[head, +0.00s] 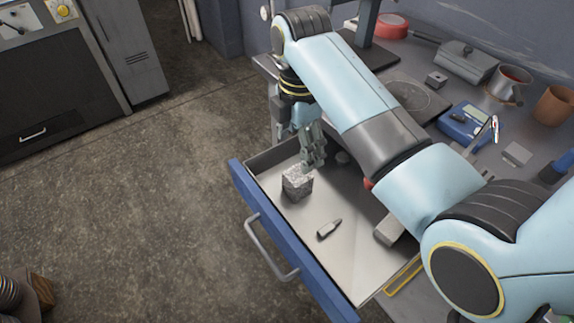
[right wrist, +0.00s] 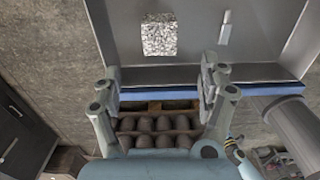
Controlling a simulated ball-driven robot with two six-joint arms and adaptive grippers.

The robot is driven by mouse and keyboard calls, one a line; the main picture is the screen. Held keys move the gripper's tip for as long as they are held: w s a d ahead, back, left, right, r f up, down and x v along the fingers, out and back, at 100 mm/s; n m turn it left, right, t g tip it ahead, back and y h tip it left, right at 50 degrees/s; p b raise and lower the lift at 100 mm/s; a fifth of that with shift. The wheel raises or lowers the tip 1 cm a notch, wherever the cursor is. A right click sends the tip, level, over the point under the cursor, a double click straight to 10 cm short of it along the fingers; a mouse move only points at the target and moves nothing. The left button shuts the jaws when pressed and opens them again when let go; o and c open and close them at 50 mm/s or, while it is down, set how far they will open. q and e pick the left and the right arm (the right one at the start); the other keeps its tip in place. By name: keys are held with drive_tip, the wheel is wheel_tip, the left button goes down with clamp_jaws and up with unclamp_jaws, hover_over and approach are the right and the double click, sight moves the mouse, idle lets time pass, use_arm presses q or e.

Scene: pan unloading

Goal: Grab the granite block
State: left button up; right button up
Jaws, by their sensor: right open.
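The granite block (head: 298,187), a speckled grey cube, sits inside the open drawer (head: 268,212), near its left corner. In the right wrist view the block (right wrist: 159,36) lies beyond the fingertips, roughly between the lines of the two fingers, and is not touched. My right gripper (head: 314,160) hangs beside the block, up and to its right in the head view. In the right wrist view the gripper (right wrist: 161,70) is open, its fingers wide apart with nothing between them. My left gripper is not in view.
A small grey bit-like piece (head: 329,228) lies in the drawer; it also shows in the right wrist view (right wrist: 226,28). The drawer has a blue front with a bar handle (head: 270,250). The bench behind carries a blue device (head: 462,124) and a brown pot (head: 553,106).

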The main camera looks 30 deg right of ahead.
hover_over(298, 174)
drive_tip(key=f, duration=0.4)
drive_tip(key=shift+s+a+f, duration=0.3)
drive_tip(key=shift+s+f, duration=0.05)
drive_tip(key=shift+w+f, duration=0.1)
drive_tip(key=shift+f, duration=0.2)
drive_tip(key=f, duration=0.4)
drive_tip(key=shift+w+d+f, duration=0.2)
drive_tip(key=shift+d+f, duration=0.05)
drive_tip(key=shift+f, duration=0.25)
drive_tip(key=c, duration=0.8)
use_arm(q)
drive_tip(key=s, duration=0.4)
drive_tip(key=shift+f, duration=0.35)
use_arm(e)
clamp_jaws()
